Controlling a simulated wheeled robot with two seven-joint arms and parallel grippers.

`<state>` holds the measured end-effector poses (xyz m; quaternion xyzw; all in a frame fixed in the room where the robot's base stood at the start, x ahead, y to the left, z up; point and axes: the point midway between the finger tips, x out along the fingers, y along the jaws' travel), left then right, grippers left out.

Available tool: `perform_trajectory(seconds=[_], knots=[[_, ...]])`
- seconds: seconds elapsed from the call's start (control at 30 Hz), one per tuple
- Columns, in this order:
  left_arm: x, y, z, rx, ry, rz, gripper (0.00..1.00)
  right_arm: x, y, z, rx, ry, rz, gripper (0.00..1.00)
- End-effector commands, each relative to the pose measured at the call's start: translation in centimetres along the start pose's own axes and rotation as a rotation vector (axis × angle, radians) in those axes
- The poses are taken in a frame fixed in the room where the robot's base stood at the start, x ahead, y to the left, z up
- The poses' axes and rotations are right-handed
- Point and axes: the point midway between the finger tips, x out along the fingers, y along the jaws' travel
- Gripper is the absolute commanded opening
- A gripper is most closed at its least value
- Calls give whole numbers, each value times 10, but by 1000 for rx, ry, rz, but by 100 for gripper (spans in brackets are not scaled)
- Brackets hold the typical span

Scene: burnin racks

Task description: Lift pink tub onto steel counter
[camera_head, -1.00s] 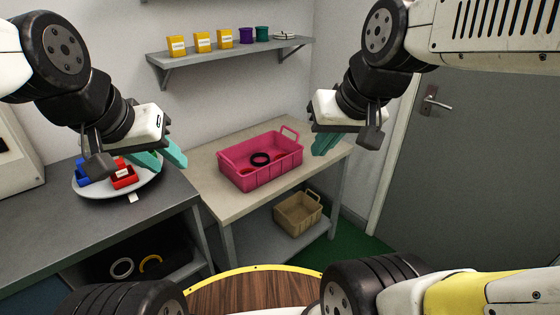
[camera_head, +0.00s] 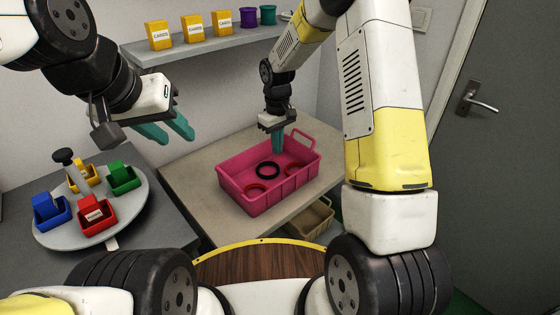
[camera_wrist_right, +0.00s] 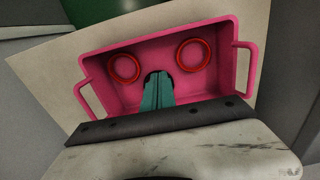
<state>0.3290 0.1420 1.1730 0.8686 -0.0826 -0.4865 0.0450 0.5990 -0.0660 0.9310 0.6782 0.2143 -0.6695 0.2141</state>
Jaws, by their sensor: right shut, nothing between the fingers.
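The pink tub (camera_head: 262,205) stands on the pale table (camera_head: 196,168), with two red rings and a black ring (camera_head: 268,170) lying in it. It also shows in the right wrist view (camera_wrist_right: 225,70), with a handle at each end. My right gripper (camera_head: 278,149) points down over the tub's far side, inside its outline. Its teal fingers are together in the right wrist view (camera_wrist_right: 158,88), partly covering the black ring; I cannot tell whether they touch it. My left gripper (camera_head: 168,132) is open and empty above the grey counter (camera_head: 140,160), left of the tub. The grey counter may be the steel one.
A round tray (camera_head: 60,236) with blue, red, green and yellow bins takes up much of the grey counter. A wall shelf (camera_head: 190,50) with yellow boxes and cups is behind. A beige basket (camera_head: 312,220) sits below the pale table.

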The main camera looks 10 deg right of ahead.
Motion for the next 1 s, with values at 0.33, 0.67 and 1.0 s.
perform_trajectory(seconds=[0.33,0.67,1.0], knots=[[0,0,0,0,0,0,36,47,-1,-3,-14,-16,-5,0],[0,0,0,0,0,0,36,117,-2,-2,-14,-15,-5,0],[0,0,0,0,0,0,36,111,0,36,-13,-13,-4,0]])
